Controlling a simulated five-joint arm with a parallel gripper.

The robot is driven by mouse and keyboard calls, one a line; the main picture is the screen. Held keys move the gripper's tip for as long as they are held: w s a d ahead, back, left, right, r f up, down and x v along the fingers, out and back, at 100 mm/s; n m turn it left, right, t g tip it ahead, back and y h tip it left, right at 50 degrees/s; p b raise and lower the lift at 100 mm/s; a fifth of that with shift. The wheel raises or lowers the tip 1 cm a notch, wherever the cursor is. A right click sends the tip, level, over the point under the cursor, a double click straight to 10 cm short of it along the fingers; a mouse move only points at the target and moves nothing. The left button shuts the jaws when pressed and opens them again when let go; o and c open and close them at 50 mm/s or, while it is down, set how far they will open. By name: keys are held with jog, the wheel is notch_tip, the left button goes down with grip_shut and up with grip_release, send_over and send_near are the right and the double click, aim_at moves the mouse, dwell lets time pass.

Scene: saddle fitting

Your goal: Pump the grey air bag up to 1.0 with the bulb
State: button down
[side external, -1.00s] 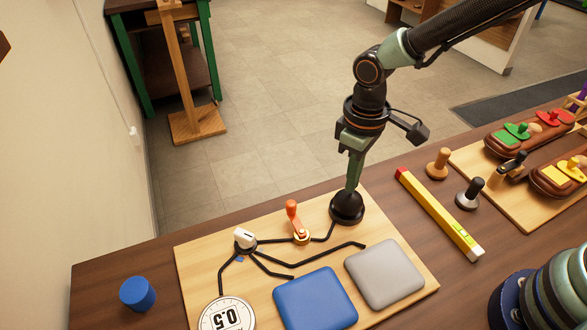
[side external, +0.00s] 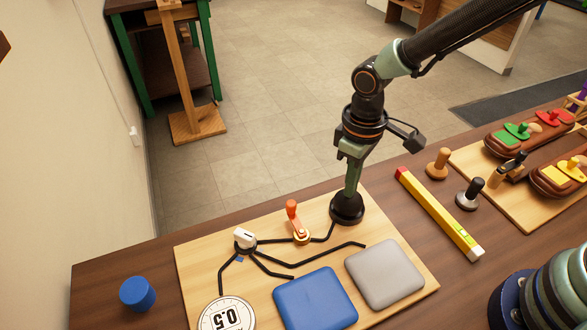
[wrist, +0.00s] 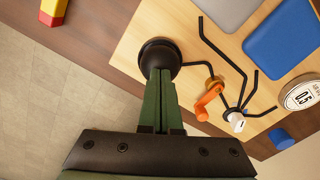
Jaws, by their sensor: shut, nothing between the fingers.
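The black bulb (side external: 347,210) stands on the wooden board at its back edge. My gripper (side external: 351,192) points down with its shut fingertips at the top of the bulb; in the wrist view the green fingers (wrist: 160,75) lie together against the bulb (wrist: 160,54). The grey air bag (side external: 385,274) lies at the board's right. The blue bag (side external: 316,300) lies beside it. A white dial gauge (side external: 227,316) reads 0.5. A white selector knob (side external: 245,238) and an orange lever (side external: 293,218) sit on the black tubing. The fingers hide part of the bulb.
A yellow level bar (side external: 438,213) with a red end lies right of the board (side external: 190,262). Two knobbed tools, one wooden (side external: 438,165) and one black (side external: 469,194), stand beyond it. A blue cylinder (side external: 137,294) stands at left. Saddle pieces (side external: 520,130) fill the far right.

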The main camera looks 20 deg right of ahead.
jog(key=shift+f, duration=1)
jog(key=shift+r, duration=1.75)
jog(key=shift+r, duration=2.55)
